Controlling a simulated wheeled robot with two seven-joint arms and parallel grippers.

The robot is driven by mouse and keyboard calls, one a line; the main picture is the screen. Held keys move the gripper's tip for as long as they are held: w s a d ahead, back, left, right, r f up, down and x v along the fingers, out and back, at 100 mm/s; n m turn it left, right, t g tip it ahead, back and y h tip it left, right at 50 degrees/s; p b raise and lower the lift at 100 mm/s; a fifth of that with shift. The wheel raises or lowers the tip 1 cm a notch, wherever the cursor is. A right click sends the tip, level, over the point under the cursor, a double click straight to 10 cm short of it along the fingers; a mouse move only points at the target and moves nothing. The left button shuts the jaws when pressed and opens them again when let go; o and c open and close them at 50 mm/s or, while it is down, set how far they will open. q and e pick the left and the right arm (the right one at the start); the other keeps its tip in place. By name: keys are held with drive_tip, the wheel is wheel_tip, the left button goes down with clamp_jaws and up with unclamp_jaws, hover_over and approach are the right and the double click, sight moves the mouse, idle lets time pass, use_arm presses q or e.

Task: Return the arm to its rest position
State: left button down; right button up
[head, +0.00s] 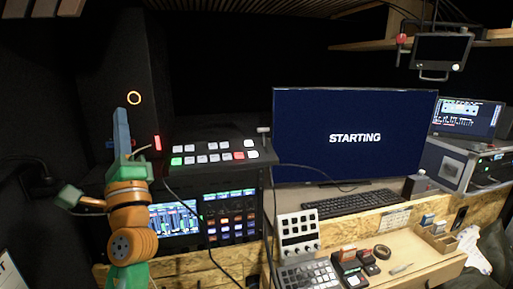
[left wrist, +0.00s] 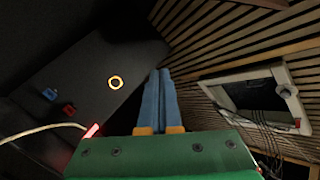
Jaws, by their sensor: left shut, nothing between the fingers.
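My left arm rises in front of the desk at the left of the head view, with orange and green links. Its gripper (head: 121,133) points upward with its blue fingers together and nothing between them. In the left wrist view the two blue fingers (left wrist: 159,100) lie side by side, shut and empty, in front of a dark panel. My right gripper is in neither view.
A dark cabinet with a glowing orange ring (head: 134,98) stands behind the gripper. A switcher panel (head: 213,154) with lit buttons is to its right. A large monitor (head: 354,137) reads "STARTING". A keyboard (head: 350,203) and small devices sit on the desk. Slatted wood (left wrist: 240,40) lines the ceiling.

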use_arm(q)
drive_tip(key=s+f+n+g+h, duration=0.2)
drive_tip(key=s+f+n+g, duration=0.15)
drive_tip(key=f, duration=0.85)
drive_tip(key=s+a+f+n+g+h, duration=0.15)
drive_tip(key=f+n+g, duration=0.3)
drive_tip(key=f, duration=0.85)
drive_tip(key=s+d+f+n+g+h, duration=0.1)
drive_tip(key=s+f+n+g+h, duration=0.25)
drive_tip(key=f, duration=0.85)
drive_tip(key=s+d+f+n+g+h, duration=0.2)
drive_tip(key=s+d+f+g+h, duration=0.15)
drive_tip(key=s+f, duration=0.5)
drive_tip(key=s+d+f+n+g+h, duration=0.25)
drive_tip(key=s+d+f+g, duration=0.25)
drive_tip(key=s, duration=0.7)
wheel_tip(320, 180, down, 18)
drive_tip(key=s+g+y, duration=0.1)
drive_tip(key=s+g, duration=0.1)
drive_tip(key=s, duration=0.1)
drive_tip(key=s+a+f+g, duration=0.1)
drive_tip(key=s+a+f, duration=0.1)
drive_tip(key=s+f, duration=0.7)
drive_tip(key=shift+s, duration=1.05)
